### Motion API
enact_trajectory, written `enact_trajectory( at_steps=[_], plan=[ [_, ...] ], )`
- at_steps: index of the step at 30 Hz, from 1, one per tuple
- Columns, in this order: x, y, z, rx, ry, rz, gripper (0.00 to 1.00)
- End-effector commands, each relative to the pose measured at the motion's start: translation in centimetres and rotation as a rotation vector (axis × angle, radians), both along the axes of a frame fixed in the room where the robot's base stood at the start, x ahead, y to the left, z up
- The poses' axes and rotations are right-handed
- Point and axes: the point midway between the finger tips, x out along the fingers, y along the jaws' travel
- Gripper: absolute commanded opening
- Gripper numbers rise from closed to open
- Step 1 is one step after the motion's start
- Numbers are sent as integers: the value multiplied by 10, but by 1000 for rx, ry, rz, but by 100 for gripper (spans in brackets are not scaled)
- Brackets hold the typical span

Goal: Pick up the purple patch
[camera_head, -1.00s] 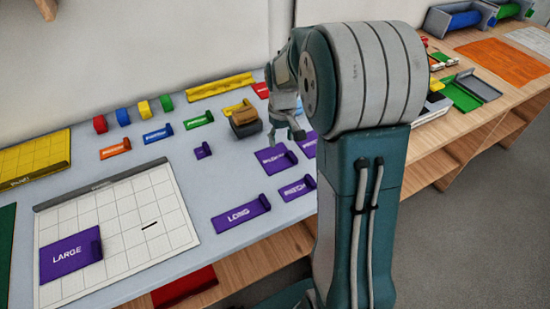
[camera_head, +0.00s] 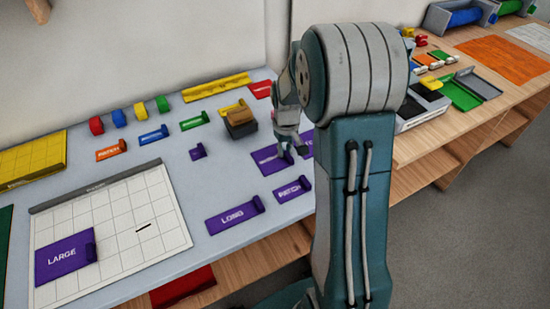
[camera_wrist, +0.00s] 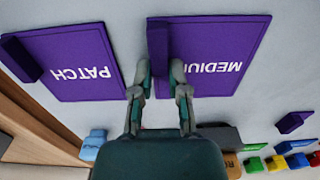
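The purple patch (camera_wrist: 75,65) lies flat at the left of the wrist view, its label upside down and a raised tab at its left end. In the head view a purple piece (camera_head: 308,137), mostly hidden behind my arm, appears to be the same one. A purple piece labelled MEDIUM (camera_wrist: 220,55) lies beside it, with its raised tab between my fingertips in the picture. My gripper (camera_wrist: 160,75) is open and empty, to the right of the patch. In the head view my gripper (camera_head: 292,150) is over the MEDIUM piece's tab end; touching cannot be told.
Purple LONG (camera_head: 234,215), LARGE (camera_head: 62,260) and another purple piece (camera_head: 292,190) lie on the table. Wood (camera_wrist: 35,120) shows left of the patch in the wrist view. A gridded mat (camera_head: 125,210) lies left.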

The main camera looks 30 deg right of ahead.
Motion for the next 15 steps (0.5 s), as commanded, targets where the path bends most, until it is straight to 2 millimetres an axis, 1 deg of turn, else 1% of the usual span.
enact_trajectory(
  at_steps=[10,13,15],
  plan=[
    [-2,2,-2,-1,7,1,0],
    [-1,2,2,-1,6,1,0],
    [-1,2,8,-2,3,1,0]
  ],
)
